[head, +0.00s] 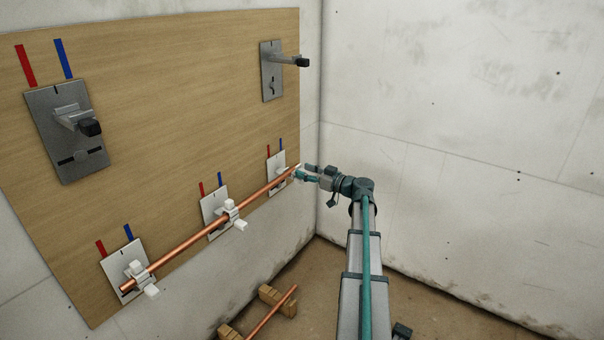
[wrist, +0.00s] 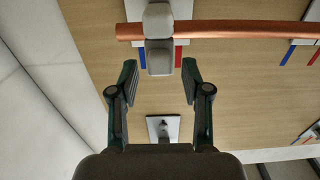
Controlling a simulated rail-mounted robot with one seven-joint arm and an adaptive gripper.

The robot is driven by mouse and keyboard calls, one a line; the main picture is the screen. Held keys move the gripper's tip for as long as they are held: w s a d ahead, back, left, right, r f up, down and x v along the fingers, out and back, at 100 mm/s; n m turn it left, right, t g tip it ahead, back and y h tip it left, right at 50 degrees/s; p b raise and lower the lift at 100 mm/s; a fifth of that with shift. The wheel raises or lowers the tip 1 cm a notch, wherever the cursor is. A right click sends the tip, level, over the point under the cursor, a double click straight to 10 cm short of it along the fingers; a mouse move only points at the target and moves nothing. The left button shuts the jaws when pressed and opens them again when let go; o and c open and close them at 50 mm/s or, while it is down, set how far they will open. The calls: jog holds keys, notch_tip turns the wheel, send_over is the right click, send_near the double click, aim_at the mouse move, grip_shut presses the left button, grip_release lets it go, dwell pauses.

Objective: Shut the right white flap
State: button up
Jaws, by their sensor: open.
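The right white flap (wrist: 157,20) shows at the top of the wrist view as a pale block on one side of the copper pipe (wrist: 215,30). A second pale block (wrist: 160,57) of the same holder sits on the pipe's other side. My gripper (wrist: 159,75) is open and empty, its fingertips apart and just short of the second block. In the head view my gripper (head: 303,173) is at the right end of the pipe (head: 185,241), in front of the right white plate (head: 275,162), and hides much of that holder. I cannot tell how far the flap stands open.
The middle flap (head: 240,225) and left flap (head: 152,292) stick out below the pipe. Grey plates with black-tipped levers are at upper left (head: 72,170) and upper right (head: 267,88). A bare wall (head: 450,90) is at right. Wooden blocks (head: 272,296) lie on the floor.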

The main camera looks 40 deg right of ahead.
jog(key=shift+x, duration=0.9)
grip_shut()
jog(key=shift+r, duration=0.1)
